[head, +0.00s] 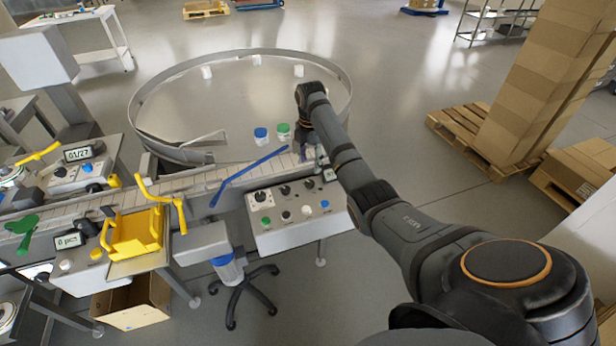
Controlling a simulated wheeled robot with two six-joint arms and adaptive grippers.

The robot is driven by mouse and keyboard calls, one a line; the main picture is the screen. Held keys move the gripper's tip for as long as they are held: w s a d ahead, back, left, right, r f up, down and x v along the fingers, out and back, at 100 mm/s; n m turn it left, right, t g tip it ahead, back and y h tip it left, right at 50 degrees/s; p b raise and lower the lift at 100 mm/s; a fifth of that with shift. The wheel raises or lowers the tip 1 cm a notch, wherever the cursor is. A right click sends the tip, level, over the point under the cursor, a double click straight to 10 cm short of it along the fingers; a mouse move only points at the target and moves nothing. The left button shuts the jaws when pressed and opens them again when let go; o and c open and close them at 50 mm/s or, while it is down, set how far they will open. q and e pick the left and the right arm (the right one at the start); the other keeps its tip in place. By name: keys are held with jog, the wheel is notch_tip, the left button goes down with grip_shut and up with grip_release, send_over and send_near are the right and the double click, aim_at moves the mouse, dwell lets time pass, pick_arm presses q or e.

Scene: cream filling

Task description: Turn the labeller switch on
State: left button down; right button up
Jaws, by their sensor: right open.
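A light grey control panel (275,238) stands at the front edge of the conveyor. The arm partly hides that corner. I cannot tell whether the gripper touches anything. My left gripper is not in view.
A round turntable (190,105) with blue-lidded (261,134) and green-lidded (283,130) jars lies behind the conveyor. A blue guide rail (248,172) slants above the belt. Display boxes reading "01/27" (78,154) and "0 pcs" (69,241) stand left. Pallets (465,135) with cartons stand right.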

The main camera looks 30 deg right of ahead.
aim_at(309, 182)
notch_tip(309, 182, down, 4)
jog(key=shift+r+p, duration=0.1)
jog(key=shift+p, duration=0.25)
notch_tip(309, 182, down, 5)
jog(key=shift+w+r, duration=0.1)
jog(key=shift+w, duration=0.05)
jog(key=shift+c, duration=0.8)
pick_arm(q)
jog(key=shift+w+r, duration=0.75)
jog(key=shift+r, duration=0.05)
pick_arm(e)
grip_shut()
